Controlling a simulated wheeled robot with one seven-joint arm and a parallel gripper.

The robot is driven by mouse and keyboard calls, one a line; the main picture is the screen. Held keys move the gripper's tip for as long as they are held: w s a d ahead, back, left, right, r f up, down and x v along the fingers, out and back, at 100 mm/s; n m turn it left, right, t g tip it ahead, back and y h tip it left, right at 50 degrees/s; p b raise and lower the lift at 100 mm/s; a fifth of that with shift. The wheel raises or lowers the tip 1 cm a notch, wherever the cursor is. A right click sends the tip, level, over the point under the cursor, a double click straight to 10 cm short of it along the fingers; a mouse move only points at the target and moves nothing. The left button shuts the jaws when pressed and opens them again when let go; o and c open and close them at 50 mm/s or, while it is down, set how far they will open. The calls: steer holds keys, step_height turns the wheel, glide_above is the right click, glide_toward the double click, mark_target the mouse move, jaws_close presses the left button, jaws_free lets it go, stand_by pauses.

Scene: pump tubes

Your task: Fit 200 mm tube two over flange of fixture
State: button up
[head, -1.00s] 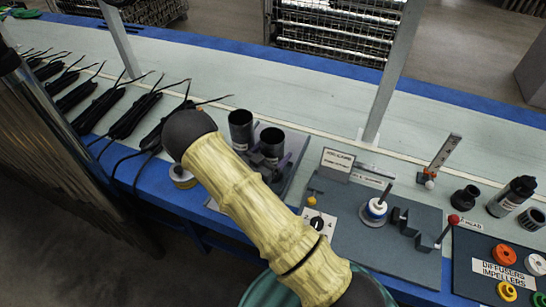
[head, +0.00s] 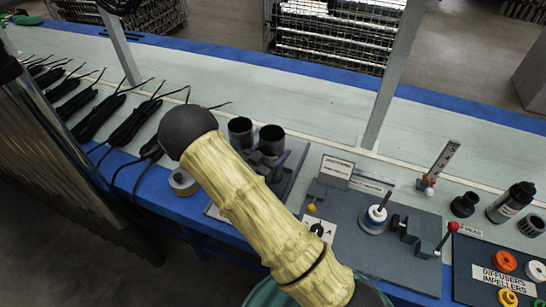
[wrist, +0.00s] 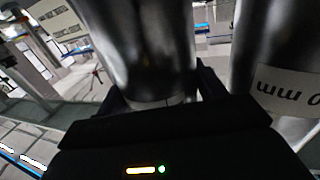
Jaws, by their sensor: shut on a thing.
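Two dark, open-topped tubes stand side by side in the head view, a left tube (head: 240,134) and a right tube (head: 271,141). My gripper (head: 266,160) is around the right tube, partly hidden by my arm. The wrist view shows my gripper (wrist: 155,103) with its dark fingers shut on this shiny tube (wrist: 135,45). The neighbouring tube (wrist: 265,60) is close on the right there, apart from the held one, with a white label ending in "0 mm", upside down. The fixture (head: 376,217) appears to be the round white piece with an upright rod on a grey plate.
Black cable-ended parts (head: 130,125) lie along the bench's left. A sign block (head: 337,170) and dark stepped blocks (head: 415,233) are on or beside the grey plate. A red-topped lever (head: 452,228) stands at its right. The pale bench strip behind is mostly clear.

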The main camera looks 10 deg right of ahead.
step_height(320, 180, up, 14)
steer(key=p, duration=0.1)
steer(key=shift+f, duration=0.1)
stand_by(0.5)
